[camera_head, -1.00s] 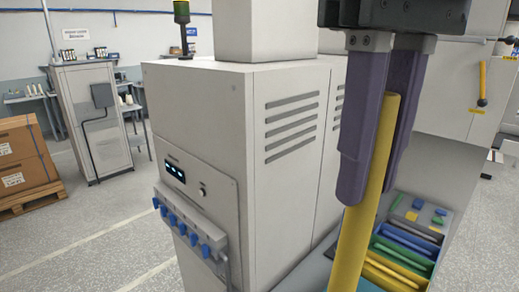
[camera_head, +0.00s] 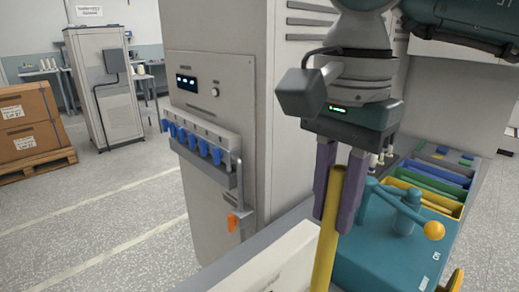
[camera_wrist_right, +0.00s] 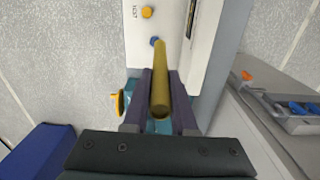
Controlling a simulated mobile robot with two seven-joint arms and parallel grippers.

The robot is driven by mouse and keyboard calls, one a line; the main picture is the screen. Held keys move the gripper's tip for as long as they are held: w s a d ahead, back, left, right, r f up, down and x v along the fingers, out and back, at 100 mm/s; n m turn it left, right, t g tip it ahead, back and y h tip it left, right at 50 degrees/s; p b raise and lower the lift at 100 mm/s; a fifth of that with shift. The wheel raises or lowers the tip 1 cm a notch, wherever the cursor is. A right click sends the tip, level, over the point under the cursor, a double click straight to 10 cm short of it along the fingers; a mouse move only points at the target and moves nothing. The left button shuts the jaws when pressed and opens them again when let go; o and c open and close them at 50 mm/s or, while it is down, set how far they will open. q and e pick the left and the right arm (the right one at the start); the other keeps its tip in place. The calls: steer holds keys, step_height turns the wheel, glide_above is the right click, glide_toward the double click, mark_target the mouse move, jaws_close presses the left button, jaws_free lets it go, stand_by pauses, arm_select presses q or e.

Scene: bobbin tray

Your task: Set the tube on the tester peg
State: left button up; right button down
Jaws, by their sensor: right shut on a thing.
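The long yellow tube (camera_head: 328,235) is held upright in the jaws of my right gripper (camera_head: 333,218). Its upper end shows between the purple fingers and its lower end runs out of the bottom of the head view. In the right wrist view the tube (camera_wrist_right: 160,90) lies between the two fingers. A teal device (camera_head: 385,255) with a lever and yellow knob stands just right of the tube. A white panel (camera_wrist_right: 142,45) with an orange button is beyond the tube in the wrist view. My left gripper is not in view.
A tall grey cabinet (camera_head: 222,130) with a rail of blue clips (camera_head: 195,138) stands left of the gripper. Coloured bins (camera_head: 440,175) lie behind the teal device. Cardboard boxes (camera_head: 28,120) sit on a pallet at far left. The floor between is clear.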

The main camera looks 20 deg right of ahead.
steer(key=d+f+m+b, duration=0.3)
steer(key=f+m, duration=0.5)
steer(key=f, duration=0.6)
steer(key=shift+s+m+b, duration=0.3)
steer(key=shift+b, duration=0.35)
stand_by(0.6)
steer(key=shift+f+b, duration=0.65)
steer(key=shift+b, duration=0.25)
steer(key=c, duration=1)
jaws_free()
steer(key=shift+r, duration=0.15)
